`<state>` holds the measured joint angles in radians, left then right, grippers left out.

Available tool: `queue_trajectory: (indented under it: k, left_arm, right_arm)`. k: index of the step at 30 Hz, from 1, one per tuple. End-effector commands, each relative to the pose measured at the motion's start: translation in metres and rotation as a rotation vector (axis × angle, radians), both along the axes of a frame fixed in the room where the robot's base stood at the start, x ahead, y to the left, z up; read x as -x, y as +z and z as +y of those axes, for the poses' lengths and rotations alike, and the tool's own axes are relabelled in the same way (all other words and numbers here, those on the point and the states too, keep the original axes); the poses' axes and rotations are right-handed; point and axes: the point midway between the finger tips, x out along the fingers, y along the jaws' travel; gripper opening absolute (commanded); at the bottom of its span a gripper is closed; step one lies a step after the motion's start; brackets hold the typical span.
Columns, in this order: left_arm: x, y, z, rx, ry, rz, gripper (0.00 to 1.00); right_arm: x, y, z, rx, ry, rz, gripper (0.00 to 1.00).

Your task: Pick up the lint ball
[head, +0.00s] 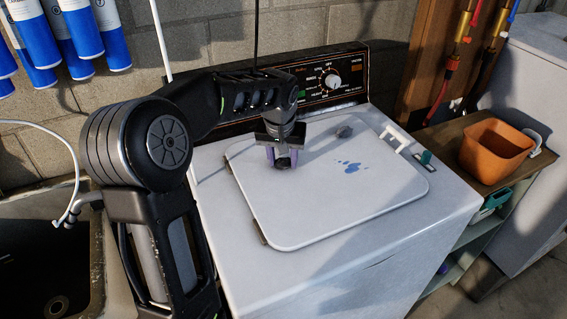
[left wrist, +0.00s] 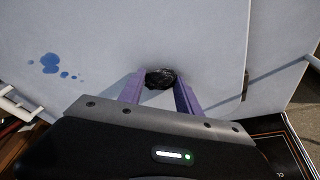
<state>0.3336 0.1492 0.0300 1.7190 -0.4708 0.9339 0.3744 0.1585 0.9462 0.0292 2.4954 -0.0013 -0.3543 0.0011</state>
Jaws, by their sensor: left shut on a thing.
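A dark, rough lump that looks like the lint ball (head: 283,162) is between the fingertips of my left gripper (head: 283,158), low over the white lid of the washer. In the left wrist view the lint ball (left wrist: 160,78) sits between the two purple fingers of the left gripper (left wrist: 160,84). The gripper is shut on it and points down. I cannot tell whether the lump touches the lid. My right gripper is not in view.
The white lid (head: 330,205) is mostly clear, with a blue spill (head: 352,166) that also shows in the wrist view (left wrist: 50,65). The control panel (head: 325,80) rises behind it. A white handle-like piece (head: 394,139) is at the right. An orange pot (head: 495,150) stands on a shelf.

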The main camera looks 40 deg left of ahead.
Motion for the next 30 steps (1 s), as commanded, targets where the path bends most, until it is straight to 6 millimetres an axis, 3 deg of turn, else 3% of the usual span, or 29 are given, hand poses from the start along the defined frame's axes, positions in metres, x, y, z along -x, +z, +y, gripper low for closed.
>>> queue_trajectory:
  k: [11,16,30]
  left_arm:
    - [0.0,0.0,0.0,0.0,0.0,0.0,0.02]
    - [-0.001,0.009,0.0,-0.001,0.001,-0.003,0.02]
    - [-0.001,0.09,0.0,0.0,0.001,-0.003,0.01]
  right_arm:
    - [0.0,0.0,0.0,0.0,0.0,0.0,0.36]
    - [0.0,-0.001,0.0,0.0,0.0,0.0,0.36]
    - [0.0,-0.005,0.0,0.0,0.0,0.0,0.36]
